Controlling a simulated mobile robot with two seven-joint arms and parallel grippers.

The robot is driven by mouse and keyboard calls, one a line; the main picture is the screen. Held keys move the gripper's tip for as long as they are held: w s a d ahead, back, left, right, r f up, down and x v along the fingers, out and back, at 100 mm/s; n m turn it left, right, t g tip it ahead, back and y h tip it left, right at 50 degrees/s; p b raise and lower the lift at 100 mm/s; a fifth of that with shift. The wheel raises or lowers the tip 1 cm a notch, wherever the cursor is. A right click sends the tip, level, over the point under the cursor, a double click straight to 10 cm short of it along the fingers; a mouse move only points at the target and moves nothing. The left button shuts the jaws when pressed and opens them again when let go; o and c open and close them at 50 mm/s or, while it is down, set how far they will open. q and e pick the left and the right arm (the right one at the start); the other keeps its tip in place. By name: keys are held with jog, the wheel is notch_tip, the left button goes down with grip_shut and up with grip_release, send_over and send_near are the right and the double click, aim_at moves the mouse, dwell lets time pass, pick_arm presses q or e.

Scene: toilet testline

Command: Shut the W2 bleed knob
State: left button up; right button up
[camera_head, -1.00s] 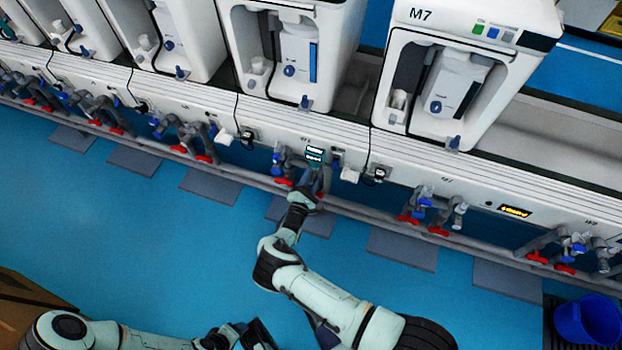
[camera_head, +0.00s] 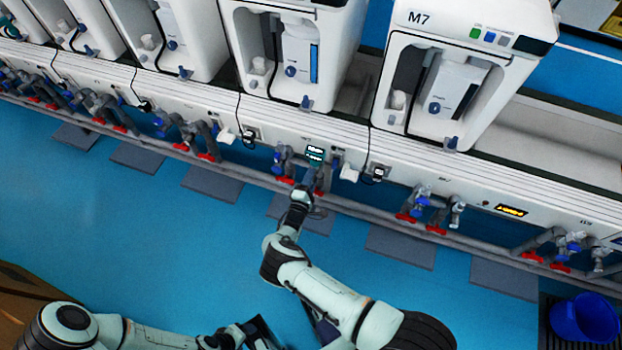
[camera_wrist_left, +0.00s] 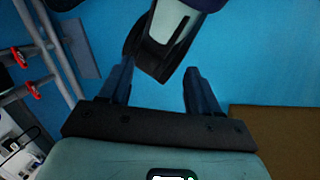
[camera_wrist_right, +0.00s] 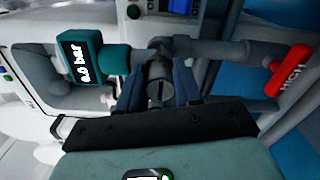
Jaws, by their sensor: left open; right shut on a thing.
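The bleed knob (camera_wrist_right: 159,92) is a grey round piece with a slot across its face, on grey pipework below a teal gauge (camera_wrist_right: 80,57). The gauge reads "0.0 bar". My right gripper (camera_wrist_right: 158,82) is shut on the knob, one finger on each side. In the head view, my right gripper (camera_head: 307,185) reaches the pipes under the white bench front, and the gauge (camera_head: 315,154) shows just above it; the knob itself is hidden there. My left gripper (camera_wrist_left: 157,68) is open and empty, low over the blue floor.
A red lever (camera_wrist_right: 291,70) marked "HIGH" is on the pipe right of the knob. Similar blue and red valves (camera_head: 420,208) line the bench. Grey mats (camera_head: 400,248) lie below. The floor in front is open.

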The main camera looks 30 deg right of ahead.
jog(key=shift+d, duration=0.15)
jog(key=o, duration=1)
jog(key=shift+s+r, duration=0.1)
jog(key=shift+o, duration=0.2)
pick_arm(q)
jog(key=shift+s+d+r+g+p, duration=0.2)
jog(key=shift+s+r+p, duration=0.35)
jog(key=shift+s+r, duration=0.05)
jog(key=shift+s+d+r+g+p, duration=0.2)
jog(key=shift+s+r+p, duration=0.35)
jog(key=shift+r, duration=0.05)
pick_arm(e)
jog(key=v, duration=1.3)
jog(key=shift+a, duration=0.25)
jog(key=shift+s, duration=0.1)
